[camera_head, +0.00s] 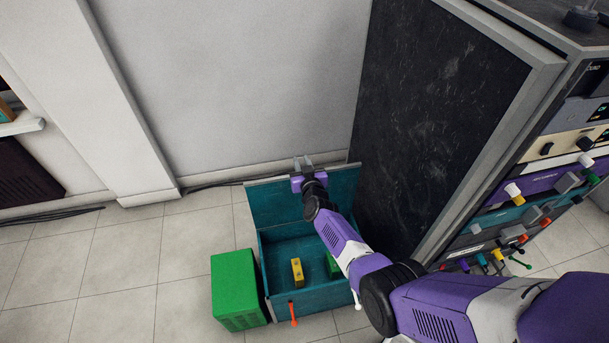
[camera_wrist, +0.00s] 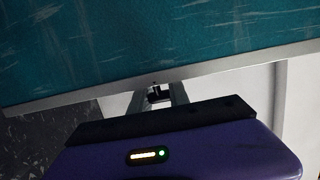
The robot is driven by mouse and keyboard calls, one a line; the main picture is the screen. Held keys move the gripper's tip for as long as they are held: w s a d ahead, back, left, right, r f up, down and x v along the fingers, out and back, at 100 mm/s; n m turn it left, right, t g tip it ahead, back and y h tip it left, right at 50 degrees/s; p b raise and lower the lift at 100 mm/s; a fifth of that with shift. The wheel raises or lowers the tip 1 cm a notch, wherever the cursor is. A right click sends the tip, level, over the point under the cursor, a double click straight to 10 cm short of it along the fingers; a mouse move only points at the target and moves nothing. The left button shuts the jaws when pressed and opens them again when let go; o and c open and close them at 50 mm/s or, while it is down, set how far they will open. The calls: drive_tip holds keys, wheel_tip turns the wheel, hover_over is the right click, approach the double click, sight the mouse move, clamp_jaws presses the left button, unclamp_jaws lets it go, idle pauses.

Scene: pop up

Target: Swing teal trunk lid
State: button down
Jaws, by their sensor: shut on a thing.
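The teal trunk (camera_head: 284,309) stands on the floor with its teal lid (camera_head: 268,204) swung open and standing roughly upright at the back. A yellow block (camera_head: 297,272) and a partly hidden green piece (camera_head: 333,264) are inside. My gripper (camera_head: 303,161) is at the lid's upper edge. In the wrist view, the scratched teal face of the lid (camera_wrist: 165,40) and its grey rim fill the top. My gripper's fingers (camera_wrist: 157,97) are shut on a small dark part at the lid's edge. My arm hides part of the trunk's right side.
A green box (camera_head: 237,287) stands against the trunk's left side. A tall cabinet with a black side panel (camera_head: 430,110) stands close on the right. An orange handle (camera_head: 293,314) sticks out of the trunk's front. The wall is behind; tiled floor (camera_head: 120,265) is free to the left.

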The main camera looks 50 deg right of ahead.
drive_tip(key=shift+s+f, duration=0.15)
drive_tip(key=shift+f, duration=0.5)
drive_tip(key=c, duration=1.5)
unclamp_jaws()
drive_tip(key=shift+o, duration=1.3)
drive_tip(key=shift+r, duration=0.1)
drive_tip(key=p+v, duration=0.5)
drive_tip(key=v, duration=0.2)
drive_tip(key=shift+s+a+r, duration=0.2)
drive_tip(key=shift+r, duration=0.1)
